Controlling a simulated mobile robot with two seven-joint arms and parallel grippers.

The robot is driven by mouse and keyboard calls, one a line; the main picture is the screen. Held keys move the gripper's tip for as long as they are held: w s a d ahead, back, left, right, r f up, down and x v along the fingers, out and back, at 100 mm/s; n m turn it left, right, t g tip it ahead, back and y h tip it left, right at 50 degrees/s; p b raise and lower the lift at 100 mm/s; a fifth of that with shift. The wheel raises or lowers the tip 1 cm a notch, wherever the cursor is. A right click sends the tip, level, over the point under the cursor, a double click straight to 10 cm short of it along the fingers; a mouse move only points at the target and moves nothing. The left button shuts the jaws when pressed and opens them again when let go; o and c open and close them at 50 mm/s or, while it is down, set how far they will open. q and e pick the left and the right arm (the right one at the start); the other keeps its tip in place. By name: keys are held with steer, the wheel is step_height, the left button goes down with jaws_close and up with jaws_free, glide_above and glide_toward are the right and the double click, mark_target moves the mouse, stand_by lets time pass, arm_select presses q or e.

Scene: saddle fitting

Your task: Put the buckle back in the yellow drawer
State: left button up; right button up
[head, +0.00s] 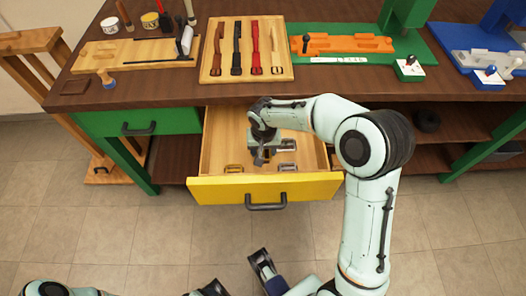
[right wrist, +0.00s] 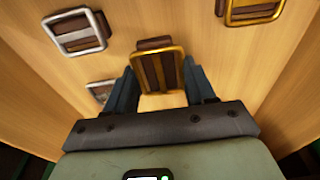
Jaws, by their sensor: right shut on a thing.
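The yellow drawer (head: 312,187) is pulled open under the workbench. My right gripper (head: 262,157) reaches down into it. In the right wrist view my right gripper (right wrist: 160,92) is shut on a brass buckle (right wrist: 172,70) with a brown strap piece through it. The held buckle is just over or on the drawer floor; contact is unclear. Other buckles lie in the drawer: a brass one (head: 234,168) near the front and two silver ones (head: 288,144) (head: 287,168) at the right. My left gripper (head: 238,278) is partly cut off at the bottom edge.
A wooden board (head: 211,77) with several straps lies on the bench (head: 170,91) above the drawer. A closed green drawer (head: 138,121) is at left. Green and blue fixtures stand at right. The floor before the drawer is clear tile.

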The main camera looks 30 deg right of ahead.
arm_select(q)
steer(key=shift+w+a+f, duration=0.1)
steer(key=shift+w, duration=0.15)
arm_select(e)
steer(key=shift+f, duration=0.55)
steer(key=shift+f, duration=0.15)
steer(key=o, duration=0.9)
steer(key=shift+c, duration=0.2)
arm_select(q)
steer(key=shift+w+a+f, duration=0.1)
steer(key=shift+w+f, duration=0.05)
arm_select(e)
steer(key=shift+r, duration=0.4)
arm_select(q)
steer(key=s+r+p, duration=0.2)
steer(key=shift+s+d+r+g, duration=0.2)
steer(key=shift+d+r+g, duration=0.15)
steer(key=shift+d+g, duration=0.05)
arm_select(e)
step_height(320, 180, up, 12)
steer(key=s, duration=0.1)
steer(key=shift+s+a+f, duration=0.15)
steer(key=shift+a+f, duration=0.1)
steer(key=shift+a, duration=0.1)
